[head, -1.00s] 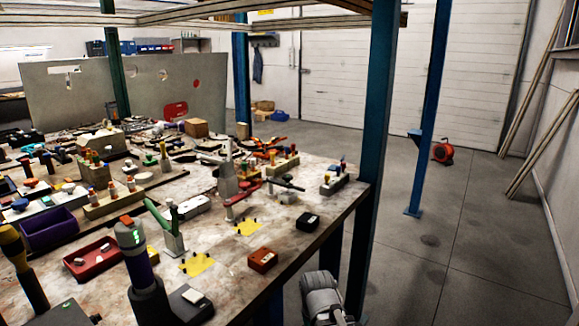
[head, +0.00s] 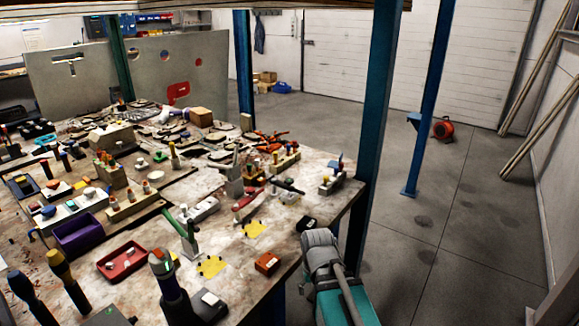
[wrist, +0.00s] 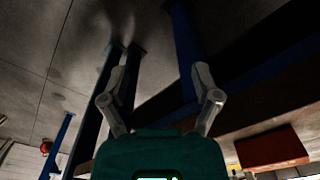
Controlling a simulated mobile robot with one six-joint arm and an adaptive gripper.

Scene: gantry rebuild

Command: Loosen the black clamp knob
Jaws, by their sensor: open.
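I cannot pick out the black clamp knob with certainty in either view. In the head view, a clamp with a green handle (head: 186,238) stands upright near the front of the workbench (head: 140,250). Farther back are an upright grey clamp (head: 233,180) and a red-handled clamp (head: 247,200), with a dark green-handled clamp (head: 287,186) to their right. My gripper (wrist: 159,72) is open in the wrist view, its two grey fingers spread and nothing between them. It points toward dark space, floor and blue posts, away from the clamps. The fingers do not show in the head view.
A red tray (head: 121,275), a purple bin (head: 78,231) and an orange-brown box (head: 267,263) are on the crowded bench. A blue post (head: 372,130) rises at its right corner. Open concrete floor (head: 470,250) lies to the right, with a red round device (head: 444,128) farther back.

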